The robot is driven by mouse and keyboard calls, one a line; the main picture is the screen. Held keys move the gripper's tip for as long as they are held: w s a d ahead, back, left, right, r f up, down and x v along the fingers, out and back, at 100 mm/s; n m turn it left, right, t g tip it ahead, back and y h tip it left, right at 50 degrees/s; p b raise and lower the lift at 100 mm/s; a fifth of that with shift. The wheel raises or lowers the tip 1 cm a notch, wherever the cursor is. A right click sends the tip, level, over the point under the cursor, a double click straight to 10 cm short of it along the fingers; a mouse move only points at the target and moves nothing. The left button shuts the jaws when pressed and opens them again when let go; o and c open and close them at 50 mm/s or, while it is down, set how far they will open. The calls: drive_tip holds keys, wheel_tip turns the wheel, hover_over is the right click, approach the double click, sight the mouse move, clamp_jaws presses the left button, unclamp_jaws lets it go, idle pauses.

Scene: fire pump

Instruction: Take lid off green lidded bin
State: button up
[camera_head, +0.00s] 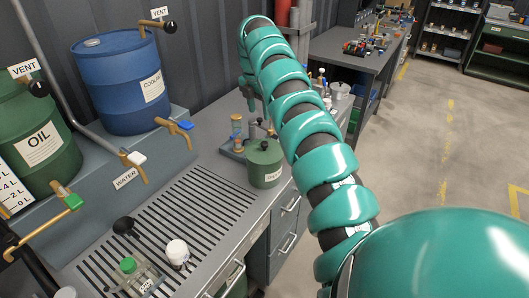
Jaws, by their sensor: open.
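The green lidded bin (265,170) is a small round can with a pale label. It stands upright on the grey bench, near its front edge. Its green lid (264,149) is on top, with a small dark knob. My teal segmented arm rises from the lower right, arches over and bends down at the upper left. My gripper (250,104) hangs at the arm's end, above and behind the bin in the picture, apart from the lid. It is open; its fingers are small and partly hidden by the arm.
A rack with small jars (237,140) stands close left of the bin. A blue coolant drum (118,82) and a green oil drum (38,135) with taps are at the left. A slotted drain grate (165,225) lies in front. Open floor is at the right.

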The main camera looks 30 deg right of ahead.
drive_tip(key=p, duration=0.4)
hover_over(264, 143)
drive_tip(key=f, duration=0.9)
drive_tip(key=shift+w+a+f, duration=0.2)
drive_tip(key=shift+a, duration=0.2)
drive_tip(key=shift+s+d+f+p, duration=0.15)
drive_tip(key=shift+f+p, duration=0.35)
drive_tip(key=shift+f, duration=0.5)
drive_tip(key=shift+d+f+p, duration=0.2)
drive_tip(key=shift+f+p, duration=0.35)
drive_tip(key=shift+f, duration=0.4)
drive_tip(key=shift+s+d+f+p, duration=0.15)
drive_tip(key=shift+f+p, duration=0.35)
drive_tip(key=shift+f, duration=0.5)
drive_tip(key=shift+w, duration=0.1)
drive_tip(key=c, duration=1.1)
